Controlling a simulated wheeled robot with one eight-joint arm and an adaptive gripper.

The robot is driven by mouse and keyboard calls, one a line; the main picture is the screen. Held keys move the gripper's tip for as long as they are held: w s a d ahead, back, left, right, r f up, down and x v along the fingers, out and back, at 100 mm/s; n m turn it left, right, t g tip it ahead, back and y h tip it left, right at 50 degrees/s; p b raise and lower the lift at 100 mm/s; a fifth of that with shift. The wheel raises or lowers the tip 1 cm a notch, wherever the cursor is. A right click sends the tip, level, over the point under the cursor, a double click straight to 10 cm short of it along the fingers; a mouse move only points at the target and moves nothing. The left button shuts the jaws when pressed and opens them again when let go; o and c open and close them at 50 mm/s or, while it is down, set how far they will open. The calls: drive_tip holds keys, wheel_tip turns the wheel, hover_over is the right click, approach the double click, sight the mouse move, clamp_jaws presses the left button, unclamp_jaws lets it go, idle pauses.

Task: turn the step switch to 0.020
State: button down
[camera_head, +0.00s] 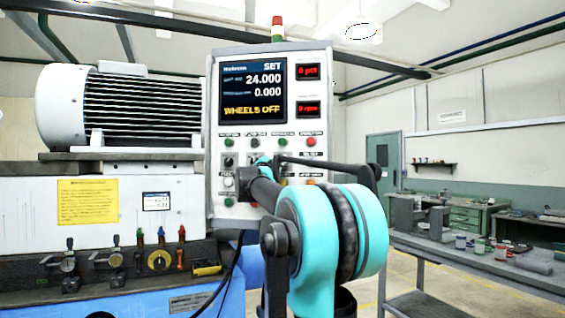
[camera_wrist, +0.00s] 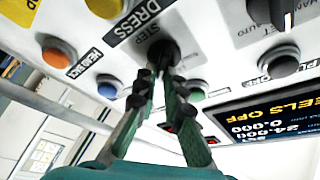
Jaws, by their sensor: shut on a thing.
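The step switch is a dark knob (camera_wrist: 184,50) beside its "STEP" label on the white control panel, seen in the wrist view. My gripper (camera_wrist: 162,72) is shut on the knob, with its green-and-black fingers at both sides of it. The step marks around the knob are not readable, so I cannot tell its setting. In the head view my gripper (camera_head: 262,164) is at the lower middle of the control panel (camera_head: 213,120), and my arm hides the switch.
The panel screen (camera_head: 252,90) reads "SET", 24.000, 0.000 and "WHEELS OFF". Near the knob in the wrist view are an orange button (camera_wrist: 60,52), a blue button (camera_wrist: 108,88) and a black button (camera_wrist: 284,62). A workbench (camera_head: 480,262) stands at right.

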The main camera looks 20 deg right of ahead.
drive_tip(key=shift+w, duration=0.1)
idle(0.5)
drive_tip(key=c, duration=1.6)
unclamp_jaws()
drive_tip(key=v, duration=1.2)
